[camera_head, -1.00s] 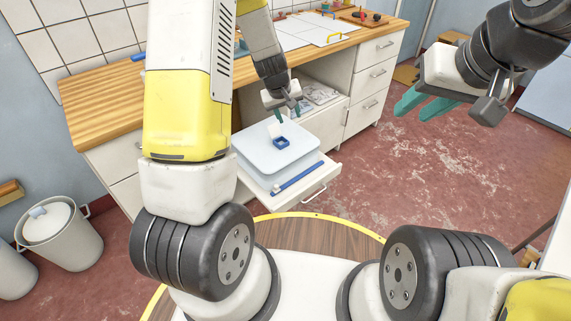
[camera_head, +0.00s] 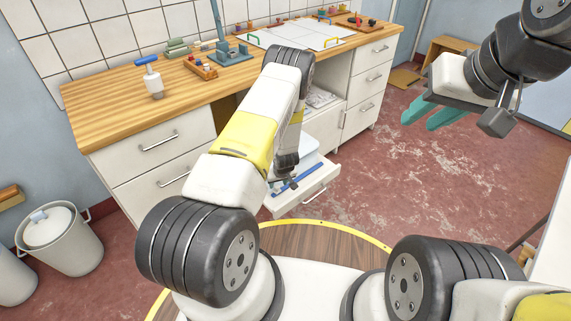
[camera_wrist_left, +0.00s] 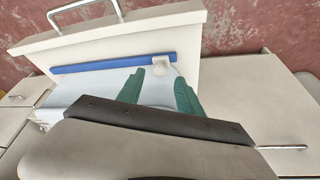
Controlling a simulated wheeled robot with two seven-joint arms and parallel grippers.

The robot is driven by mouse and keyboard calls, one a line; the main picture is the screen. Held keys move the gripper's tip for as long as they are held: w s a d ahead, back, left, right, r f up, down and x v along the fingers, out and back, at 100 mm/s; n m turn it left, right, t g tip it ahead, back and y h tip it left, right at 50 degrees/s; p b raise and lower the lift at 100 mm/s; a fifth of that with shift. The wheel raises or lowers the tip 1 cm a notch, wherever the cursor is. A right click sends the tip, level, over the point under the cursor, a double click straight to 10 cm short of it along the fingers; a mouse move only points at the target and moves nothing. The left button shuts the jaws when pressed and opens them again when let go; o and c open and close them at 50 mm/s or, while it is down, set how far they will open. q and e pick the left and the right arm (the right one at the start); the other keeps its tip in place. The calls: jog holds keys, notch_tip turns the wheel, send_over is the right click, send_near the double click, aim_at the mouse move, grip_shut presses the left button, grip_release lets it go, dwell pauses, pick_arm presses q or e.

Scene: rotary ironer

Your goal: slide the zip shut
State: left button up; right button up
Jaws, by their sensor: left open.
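A pale bag (camera_wrist_left: 88,85) lies in the open drawer (camera_wrist_left: 200,20) in the left wrist view. A blue zip strip (camera_wrist_left: 110,63) runs along its edge by the drawer front; the strip also shows in the head view (camera_head: 303,178). A whitish slider (camera_wrist_left: 162,66) sits at the strip's right end in the wrist view. My left gripper (camera_wrist_left: 160,79) is open, its green fingers apart, with the slider just beyond and between the fingertips; contact cannot be told. My left arm hides much of the bag in the head view. My right gripper (camera_head: 420,120) is open and empty, away from the drawer.
The drawer sticks out below a wooden worktop (camera_head: 120,107) holding a blue-handled tool (camera_head: 151,78), a small tray (camera_head: 200,67) and white boards (camera_head: 297,35). A lidded bin (camera_head: 62,240) stands at the left. The red floor right of the drawer is clear.

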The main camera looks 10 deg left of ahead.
aim_at(277, 187)
pick_arm(q)
jog(key=shift+x, duration=1.75)
jog(key=shift+c, duration=0.2)
grip_shut()
